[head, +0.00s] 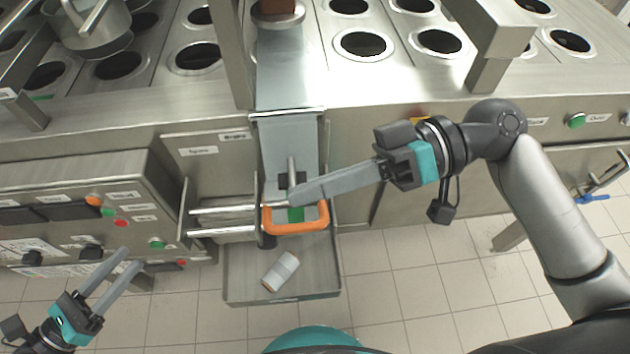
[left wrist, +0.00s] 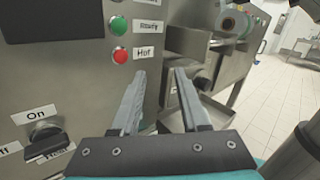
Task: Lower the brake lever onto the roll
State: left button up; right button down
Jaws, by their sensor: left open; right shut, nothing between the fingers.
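An orange U-shaped handle (head: 295,228) sits at the front of the machine, below the grey sloping plate; I take it to be the brake lever's, but cannot be sure. A white-grey roll (head: 281,271) lies tilted in the metal tray (head: 238,294) below. Any roll behind the handle is hidden. My left gripper (head: 132,258) is open and empty at lower left, before the control panel; its fingers show in the left wrist view (left wrist: 160,73).
Two horizontal metal bars (head: 225,209) stick out left of the handle, under a "Brake" label (head: 235,136). The control box (head: 75,215) with buttons and knobs stands at left. The cup plate (head: 385,70) with round holes is behind. The tiled floor (head: 400,290) at right is clear.

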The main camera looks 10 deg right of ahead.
pick_arm(q)
jog(key=s+a+f+n+g+y, duration=0.1)
jog(key=a+f+n+g+y, duration=0.1)
jog(key=f+n+y, duration=0.7)
jog(key=s+a+f+n+g+y, duration=0.1)
jog(key=a+f+n+y, duration=0.1)
jog(key=f+n, duration=1.15)
jog(key=s+d+f+n+g+y, duration=0.2)
jog(key=s+d+f+n+g, duration=0.8)
jog(key=f+n, duration=0.55)
jog(key=shift+n+t+h, duration=0.4)
jog(key=shift+n+t, duration=0.2)
jog(key=shift+n, duration=0.3)
jog(key=d+r+b, duration=0.1)
jog(key=d, duration=0.1)
jog(key=w+d+r+b, duration=0.1)
jog(key=d+r, duration=0.1)
jog(key=shift+w+d+b, duration=0.15)
jog(key=shift+w+b, duration=0.05)
jog(key=shift+b, duration=0.1)
pick_arm(e)
jog(key=shift+s+f+n, duration=0.3)
jog(key=shift+f+n, duration=0.1)
jog(key=shift+f, duration=0.15)
jog(key=shift+s+f+n, duration=0.25)
jog(key=shift+f+n, duration=0.15)
jog(key=shift+f, duration=0.15)
jog(key=shift+d, duration=0.1)
